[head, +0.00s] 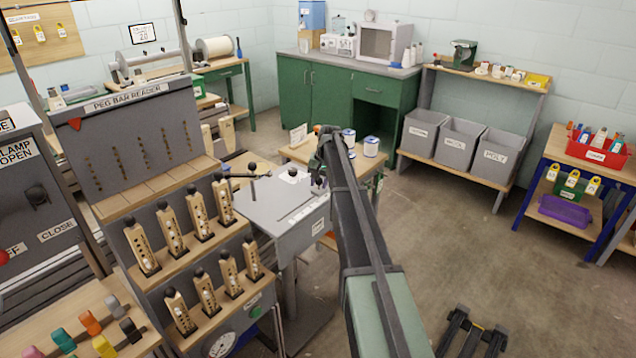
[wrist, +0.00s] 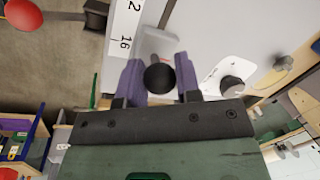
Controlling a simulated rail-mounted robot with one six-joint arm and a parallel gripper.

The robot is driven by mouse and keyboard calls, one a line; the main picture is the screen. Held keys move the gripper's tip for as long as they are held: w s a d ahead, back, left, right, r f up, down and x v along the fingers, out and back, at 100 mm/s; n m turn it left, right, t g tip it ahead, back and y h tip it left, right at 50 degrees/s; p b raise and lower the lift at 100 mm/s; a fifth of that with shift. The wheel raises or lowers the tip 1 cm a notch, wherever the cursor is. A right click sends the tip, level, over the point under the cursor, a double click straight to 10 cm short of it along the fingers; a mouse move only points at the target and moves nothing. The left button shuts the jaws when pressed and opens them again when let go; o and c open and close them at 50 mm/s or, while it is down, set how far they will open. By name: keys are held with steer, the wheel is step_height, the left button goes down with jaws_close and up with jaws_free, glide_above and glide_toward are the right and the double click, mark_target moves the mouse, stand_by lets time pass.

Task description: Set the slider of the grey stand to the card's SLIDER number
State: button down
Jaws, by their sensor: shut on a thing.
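The grey stand (head: 265,207) is a box with a flat light-grey top, left of centre in the head view. In the wrist view, my gripper (wrist: 160,80) has its two purple fingers on either side of the slider's round black knob (wrist: 160,77). A pale slider plate (wrist: 158,45) with a thin red line shows behind the knob. Beside it, a white scale strip (wrist: 125,35) shows 16 and part of another number. In the head view, my gripper (head: 319,180) is over the stand's right part, and my arm hides some of it. I cannot make out a SLIDER number on any card.
A white plate with a round knob (wrist: 231,86) is right of my gripper in the wrist view. A red ball (wrist: 22,14) is at upper left. The peg bar reader (head: 125,130) stands left of the stand. Open floor (head: 470,250) lies to the right.

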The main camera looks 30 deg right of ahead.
mark_target(326, 189)
steer(key=shift+w+d, duration=0.15)
steer(key=c, duration=0.8)
jaws_free()
steer(key=shift+d, duration=0.15)
steer(key=shift+r, duration=0.25)
steer(key=r+p, duration=0.3)
steer(key=d+r+p, duration=0.1)
steer(key=r+p, duration=0.2)
steer(key=p, duration=0.1)
steer(key=s+r+p, duration=0.1)
steer(key=r+p, duration=0.2)
steer(key=r, duration=0.1)
steer(key=shift+s+d+p, duration=0.1)
steer(key=shift+d+p, duration=0.2)
